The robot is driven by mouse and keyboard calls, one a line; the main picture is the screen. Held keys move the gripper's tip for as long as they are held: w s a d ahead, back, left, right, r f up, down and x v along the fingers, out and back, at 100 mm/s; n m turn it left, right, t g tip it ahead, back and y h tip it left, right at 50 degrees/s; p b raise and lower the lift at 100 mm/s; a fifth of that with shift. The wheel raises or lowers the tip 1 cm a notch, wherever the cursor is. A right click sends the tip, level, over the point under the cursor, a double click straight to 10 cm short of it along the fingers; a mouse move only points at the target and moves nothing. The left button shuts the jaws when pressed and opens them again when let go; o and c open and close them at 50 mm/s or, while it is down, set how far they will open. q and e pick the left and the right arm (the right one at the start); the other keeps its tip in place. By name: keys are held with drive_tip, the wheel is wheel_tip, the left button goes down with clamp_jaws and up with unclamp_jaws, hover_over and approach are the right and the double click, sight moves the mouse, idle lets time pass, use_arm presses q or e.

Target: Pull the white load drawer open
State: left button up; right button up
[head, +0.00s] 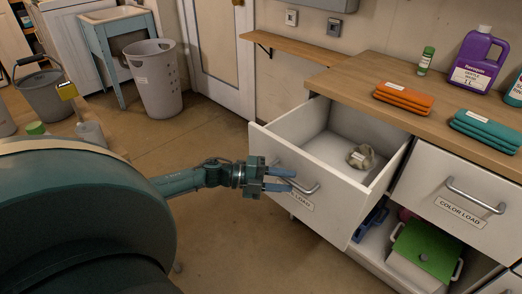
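The white load drawer (340,214) is pulled out from the counter, and its inside shows from above. A small crumpled beige item (360,157) with a label lies in it. The front label is partly covered and only "LOAD" reads clearly. My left gripper (281,180) is at the left part of the drawer's metal handle (308,189), one blue finger above the other with the bar's end hidden among them. I cannot tell whether the fingers press on the bar. My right gripper is not in view.
The closed color load drawer (463,213) is to the right. A green-lidded box (425,250) sits on the shelf below. Orange cloths (403,97), teal cloths (486,130) and a purple bottle (478,60) stand on the counter.

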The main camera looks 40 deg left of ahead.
use_arm(q)
drive_tip(key=v, duration=1.1)
drive_tip(key=shift+a, duration=0.25)
drive_tip(key=shift+s, duration=0.15)
drive_tip(key=shift+r, duration=0.1)
